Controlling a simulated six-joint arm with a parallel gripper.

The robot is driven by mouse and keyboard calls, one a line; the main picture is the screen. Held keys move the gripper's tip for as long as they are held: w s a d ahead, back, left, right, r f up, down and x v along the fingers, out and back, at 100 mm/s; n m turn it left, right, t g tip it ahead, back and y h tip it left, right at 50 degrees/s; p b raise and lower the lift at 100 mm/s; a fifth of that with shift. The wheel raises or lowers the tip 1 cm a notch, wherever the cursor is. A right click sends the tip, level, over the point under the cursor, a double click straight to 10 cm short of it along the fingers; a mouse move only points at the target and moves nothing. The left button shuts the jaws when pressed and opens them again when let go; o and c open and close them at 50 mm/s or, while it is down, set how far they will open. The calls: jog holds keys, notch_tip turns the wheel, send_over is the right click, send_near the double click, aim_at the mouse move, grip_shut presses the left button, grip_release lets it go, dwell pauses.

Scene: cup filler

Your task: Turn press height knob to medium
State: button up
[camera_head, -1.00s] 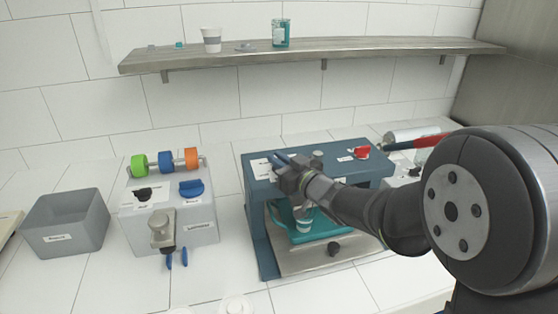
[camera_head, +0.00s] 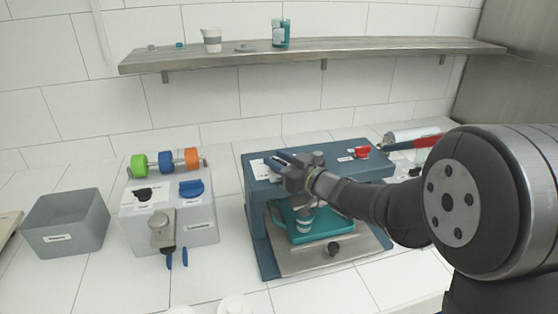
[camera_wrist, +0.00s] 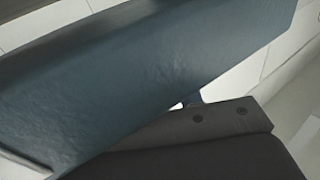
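The blue press machine (camera_head: 330,158) stands at the centre right of the counter in the head view. My gripper (camera_head: 276,163) is at the left part of its top, next to a white label (camera_head: 260,168). It hides that part of the top, and I cannot make out the press height knob or its setting. A red knob (camera_head: 362,151) shows farther right on the top, clear of my gripper. The wrist view shows the machine's blue-grey surface (camera_wrist: 150,75) close up. Whether the fingers are open or shut is not clear.
A teal tray (camera_head: 326,224) with a small cup (camera_head: 304,222) is inside the press, below my arm. A shelf (camera_head: 370,47) runs along the wall.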

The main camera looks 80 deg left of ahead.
jog(key=shift+d, duration=0.1)
jog(key=v, duration=1.7)
jog(key=x, duration=1.7)
